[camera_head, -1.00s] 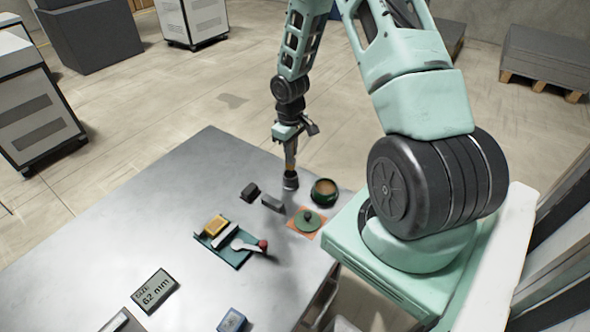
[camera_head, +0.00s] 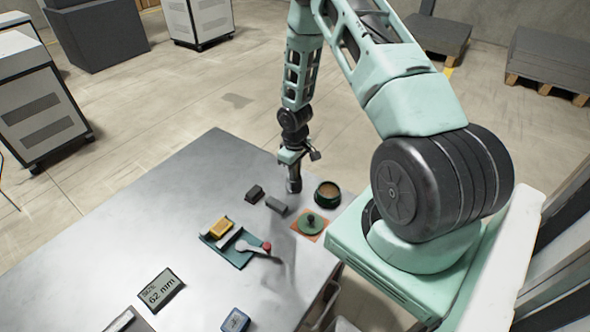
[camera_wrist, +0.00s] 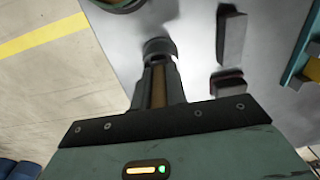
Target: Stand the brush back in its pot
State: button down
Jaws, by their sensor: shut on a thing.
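My gripper (camera_head: 294,177) points down over the table's far right part. Its fingers are shut on the brush (camera_wrist: 158,88), whose brown handle shows as a strip between them in the wrist view. A small dark round pot (camera_wrist: 159,46) is right at the fingertips in the wrist view, in line with the brush. In the head view the pot (camera_head: 294,187) shows just under the fingers. The brush's lower end is hidden, so I cannot tell how deep it sits in the pot.
A green knobbed lid (camera_head: 313,223) lies on an orange square. Dark blocks (camera_head: 276,205) (camera_head: 255,193) are at left.

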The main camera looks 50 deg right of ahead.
jog(key=c, duration=1.4)
grip_release()
